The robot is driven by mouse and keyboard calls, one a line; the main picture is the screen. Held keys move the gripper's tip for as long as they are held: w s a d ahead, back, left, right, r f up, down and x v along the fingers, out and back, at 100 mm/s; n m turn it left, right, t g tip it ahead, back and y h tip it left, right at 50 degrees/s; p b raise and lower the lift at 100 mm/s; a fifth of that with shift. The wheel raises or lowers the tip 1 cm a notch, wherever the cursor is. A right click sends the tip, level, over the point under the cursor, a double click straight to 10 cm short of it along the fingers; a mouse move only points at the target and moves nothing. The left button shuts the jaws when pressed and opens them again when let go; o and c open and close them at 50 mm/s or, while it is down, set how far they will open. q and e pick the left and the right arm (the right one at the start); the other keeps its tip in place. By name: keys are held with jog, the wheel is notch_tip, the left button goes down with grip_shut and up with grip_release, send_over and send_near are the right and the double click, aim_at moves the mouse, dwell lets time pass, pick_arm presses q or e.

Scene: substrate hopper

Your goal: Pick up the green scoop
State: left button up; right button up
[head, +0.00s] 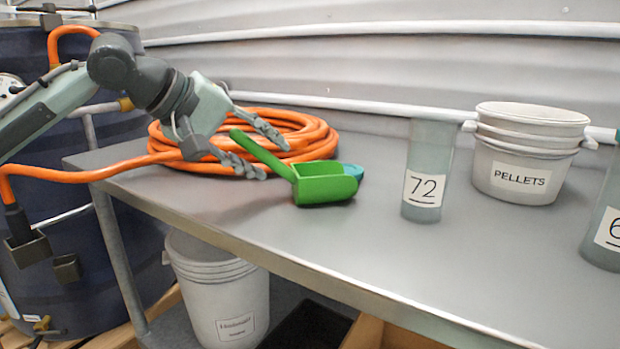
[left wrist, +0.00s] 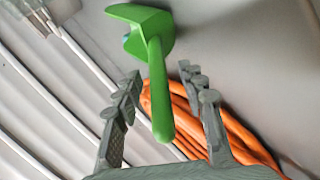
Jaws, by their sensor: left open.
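The green scoop (head: 322,184) rests on the grey metal table, its handle slanting up to the left toward my left gripper. My left gripper (head: 272,152) is open beside the handle in the head view. In the left wrist view the scoop (left wrist: 158,85) shows with its handle lying between the two open fingers (left wrist: 160,85) and its bowl beyond the fingertips. I cannot tell whether a finger touches the handle. A teal thing (head: 352,171) shows partly behind the scoop's bowl. My right gripper is not in view.
A coiled orange hose (head: 310,135) lies behind the scoop and under my left gripper. A clear cylinder labelled 72 (head: 424,170) and white buckets labelled PELLETS (head: 525,150) stand to the right. Another labelled cylinder (head: 606,215) is at the right edge. The front tabletop (head: 420,260) is clear.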

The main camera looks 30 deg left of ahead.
pick_arm(q)
jog(key=shift+c, duration=0.4)
grip_shut()
jog(key=shift+r, duration=0.15)
